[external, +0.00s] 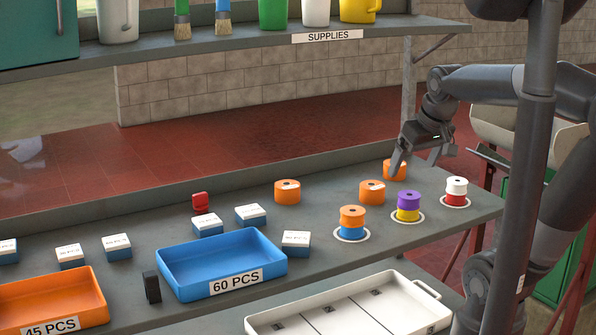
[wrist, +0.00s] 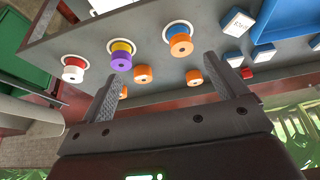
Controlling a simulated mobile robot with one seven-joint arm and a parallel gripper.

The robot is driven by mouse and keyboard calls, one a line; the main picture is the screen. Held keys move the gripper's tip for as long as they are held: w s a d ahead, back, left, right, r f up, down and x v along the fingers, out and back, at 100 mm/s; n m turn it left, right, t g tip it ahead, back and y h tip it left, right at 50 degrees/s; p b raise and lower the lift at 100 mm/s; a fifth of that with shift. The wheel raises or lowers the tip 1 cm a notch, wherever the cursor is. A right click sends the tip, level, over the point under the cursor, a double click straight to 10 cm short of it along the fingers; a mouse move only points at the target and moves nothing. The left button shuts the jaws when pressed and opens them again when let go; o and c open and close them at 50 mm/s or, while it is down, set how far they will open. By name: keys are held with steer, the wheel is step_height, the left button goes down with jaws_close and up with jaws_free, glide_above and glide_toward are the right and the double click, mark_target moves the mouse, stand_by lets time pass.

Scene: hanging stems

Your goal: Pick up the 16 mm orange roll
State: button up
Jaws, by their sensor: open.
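Three single orange rolls stand on the grey table: one at the left (external: 287,193), one in the middle (external: 372,192), and one further back (external: 389,168), partly hidden behind a finger of my gripper. Another orange roll (external: 352,213) sits on a blue roll (external: 351,233). No size marking is readable, so I cannot tell which is 16 mm. My gripper (external: 415,163) is open and empty above the table's back right. In the wrist view my gripper (wrist: 162,70) has widely spread fingers; the middle roll (wrist: 142,74) and left roll (wrist: 194,77) show between them, and the back roll (wrist: 124,92) is beside one finger.
A purple-on-yellow stack (external: 408,201) and a white-on-red stack (external: 456,188) stand near the orange-on-blue one on white rings. A blue tray (external: 222,272), small boxes (external: 251,214) and a red object (external: 200,201) are to the left. A supplies shelf (external: 250,40) hangs above.

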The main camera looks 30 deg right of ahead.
steer(key=w+d+r+g, duration=0.1)
steer(key=w+d, duration=0.1)
steer(key=w, duration=0.6)
steer(key=g, duration=0.4)
glide_toward(373, 185)
steer(key=shift+s+a+m, duration=0.2)
steer(key=shift+a+m, duration=0.05)
steer(key=shift+m, duration=0.05)
steer(key=f, duration=1.1)
steer(key=shift+w+d, duration=0.1)
steer(key=shift+d, duration=0.1)
steer(key=shift+r, duration=0.1)
steer(key=c, duration=1.1)
steer(key=shift+c, duration=0.2)
